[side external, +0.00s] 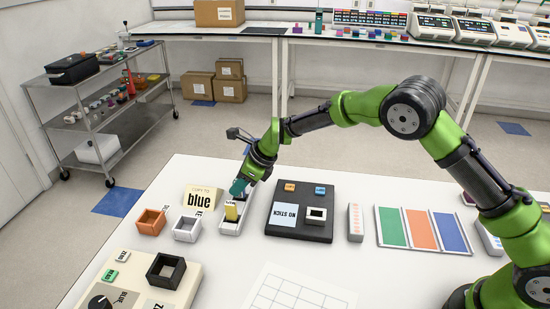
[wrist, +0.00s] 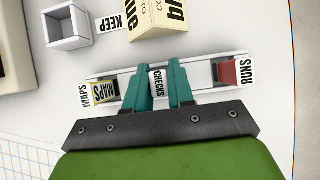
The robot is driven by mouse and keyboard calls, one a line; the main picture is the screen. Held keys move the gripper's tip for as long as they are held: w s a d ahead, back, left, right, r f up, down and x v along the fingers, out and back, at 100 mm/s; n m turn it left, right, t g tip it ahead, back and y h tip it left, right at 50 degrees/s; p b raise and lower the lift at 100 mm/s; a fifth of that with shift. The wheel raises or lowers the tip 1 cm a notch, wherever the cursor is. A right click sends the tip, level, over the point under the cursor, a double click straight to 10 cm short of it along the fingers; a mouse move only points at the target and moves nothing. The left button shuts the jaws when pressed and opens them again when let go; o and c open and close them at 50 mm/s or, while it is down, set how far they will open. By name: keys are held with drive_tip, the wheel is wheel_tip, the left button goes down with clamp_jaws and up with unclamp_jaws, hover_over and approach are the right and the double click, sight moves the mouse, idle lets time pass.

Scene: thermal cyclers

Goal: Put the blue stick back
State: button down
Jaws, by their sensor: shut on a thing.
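My gripper (wrist: 160,88) has teal fingers and is shut on a narrow stick labelled CHECKS (wrist: 158,83), over the middle of a white slotted holder (wrist: 206,81). The fingers hide the stick's sides, so its colour does not show, and I cannot tell how deep it sits. In the side view my gripper (side external: 239,188) is down at the holder (side external: 231,229), behind the yellow stick (side external: 231,212).
A sign reading "copy to blue" (side external: 200,198) stands close to the holder. A white box (side external: 186,229) and an orange box (side external: 151,222) are left of it. A black panel (side external: 299,229) with a NO STICK screen is at right.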

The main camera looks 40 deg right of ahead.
drive_tip(key=shift+f, duration=0.15)
drive_tip(key=c, duration=1)
unclamp_jaws()
drive_tip(key=s+d+r+n, duration=0.3)
drive_tip(key=s+d+r, duration=0.25)
drive_tip(key=r, duration=0.45)
drive_tip(key=s+d+r+n, duration=0.3)
drive_tip(key=s+d+r, duration=0.1)
drive_tip(key=s+r, duration=0.4)
drive_tip(key=s+d+r+n+t+h, duration=0.1)
drive_tip(key=s+d+n, duration=0.1)
drive_tip(key=s+n, duration=0.3)
drive_tip(key=s+d+n, duration=0.2)
drive_tip(key=s+n, duration=0.4)
drive_tip(key=s, duration=0.3)
drive_tip(key=s+d+r+n+t+h, duration=0.1)
drive_tip(key=s+d+n, duration=0.1)
drive_tip(key=s+n, duration=0.4)
drive_tip(key=shift+s+d+r+t+h, duration=0.1)
drive_tip(key=shift+s+r+t+h, duration=0.05)
drive_tip(key=shift+s, duration=0.3)
drive_tip(key=shift+s+d+r+t+h, duration=0.1)
drive_tip(key=shift+s+r+t+h, duration=0.05)
drive_tip(key=shift+s, duration=0.25)
